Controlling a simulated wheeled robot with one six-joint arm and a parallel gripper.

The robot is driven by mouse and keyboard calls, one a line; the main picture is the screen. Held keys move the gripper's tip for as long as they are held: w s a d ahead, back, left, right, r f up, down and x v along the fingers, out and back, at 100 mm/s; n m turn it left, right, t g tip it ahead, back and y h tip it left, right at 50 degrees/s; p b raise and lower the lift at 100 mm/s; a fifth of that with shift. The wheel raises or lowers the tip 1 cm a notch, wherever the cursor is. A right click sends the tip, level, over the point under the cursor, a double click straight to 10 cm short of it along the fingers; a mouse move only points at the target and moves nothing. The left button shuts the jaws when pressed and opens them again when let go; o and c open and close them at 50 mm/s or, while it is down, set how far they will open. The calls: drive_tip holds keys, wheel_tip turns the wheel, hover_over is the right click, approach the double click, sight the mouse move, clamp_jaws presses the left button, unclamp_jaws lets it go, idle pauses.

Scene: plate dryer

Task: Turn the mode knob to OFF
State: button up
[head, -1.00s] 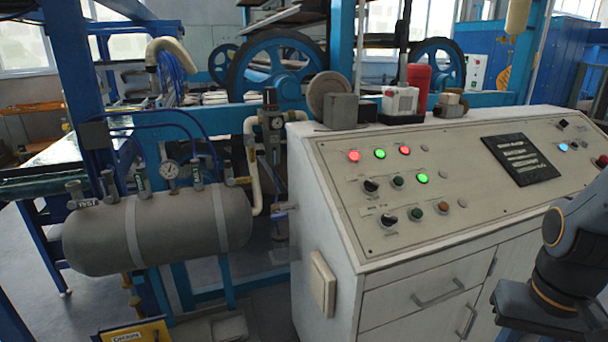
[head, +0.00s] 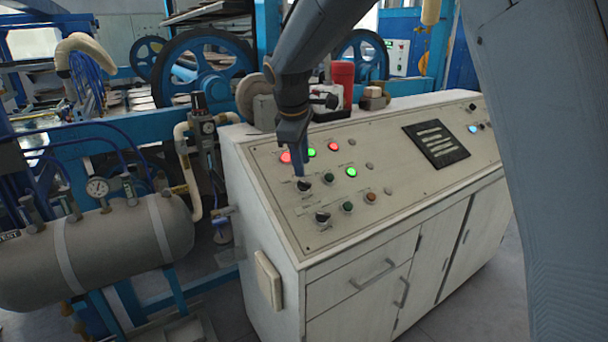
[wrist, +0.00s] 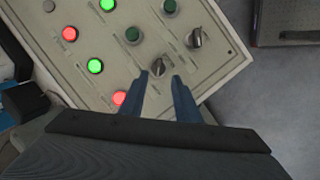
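Two black rotary knobs sit at the left of the sloped control panel (head: 380,200). The upper knob (head: 304,185) is directly below my gripper (head: 299,172). The lower knob (head: 322,217) is nearer the panel's front edge. I cannot read their labels, so I cannot tell which one is the mode knob. In the wrist view my gripper (wrist: 163,79) has its two blue fingers apart, with nothing between them. One knob (wrist: 164,67) lies just beyond the fingertips, roughly centred on the gap. The other knob (wrist: 195,38) is farther up and right.
A lit red lamp (head: 286,157) and a lit green lamp (head: 351,172) are near the gripper. Green buttons (head: 328,178) and a brown-red button (head: 370,197) sit beside the knobs. A red canister (head: 342,80) stands behind the panel. A grey tank (head: 120,240) is at left.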

sight(304, 182)
drive_tip(key=shift+p+x, duration=0.85)
drive_tip(key=shift+x, duration=2.95)
drive_tip(key=shift+w, duration=0.15)
drive_tip(key=c, duration=0.7)
